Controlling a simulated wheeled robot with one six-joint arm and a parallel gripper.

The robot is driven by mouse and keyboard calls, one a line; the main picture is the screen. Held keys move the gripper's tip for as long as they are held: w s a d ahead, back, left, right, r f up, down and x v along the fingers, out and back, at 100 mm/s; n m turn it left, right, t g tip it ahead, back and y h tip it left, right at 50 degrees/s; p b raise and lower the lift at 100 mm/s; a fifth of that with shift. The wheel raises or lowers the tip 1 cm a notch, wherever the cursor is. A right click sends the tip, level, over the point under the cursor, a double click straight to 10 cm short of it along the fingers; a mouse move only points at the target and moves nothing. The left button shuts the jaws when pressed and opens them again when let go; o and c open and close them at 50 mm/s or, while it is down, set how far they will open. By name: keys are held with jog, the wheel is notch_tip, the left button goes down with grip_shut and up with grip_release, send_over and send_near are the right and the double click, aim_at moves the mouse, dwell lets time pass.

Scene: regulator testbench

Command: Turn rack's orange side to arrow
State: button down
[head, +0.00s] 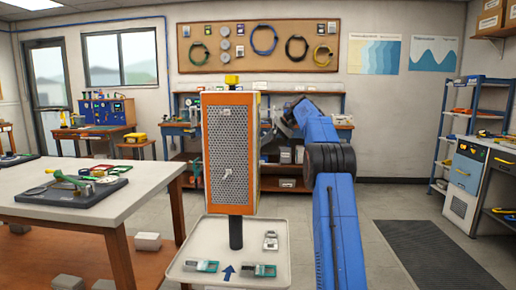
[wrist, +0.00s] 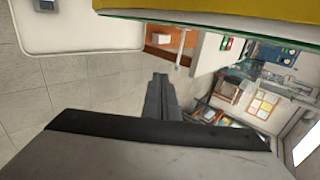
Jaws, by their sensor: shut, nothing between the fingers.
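The rack (head: 248,150) is an upright box on a dark post above a pale tray (head: 190,262). A blue arrow (head: 229,272) lies on the tray's near edge, pointing towards the post. In the wrist view my gripper (wrist: 159,92) is shut and empty. A yellow surface with a green and white edge crosses the top there, apparently part of the rack, apart from the fingertips.
Small devices (head: 258,270) lie on the tray. A white table (head: 150,190) with a dark board stands at left. A workbench stands behind the rack, with a blue shelf (head: 470,125) at right. Floor is open around a dark mat (head: 430,250).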

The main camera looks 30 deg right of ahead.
jog(key=v, duration=0.8)
jog(key=shift+d, duration=0.2)
jog(key=shift+s+d, duration=0.15)
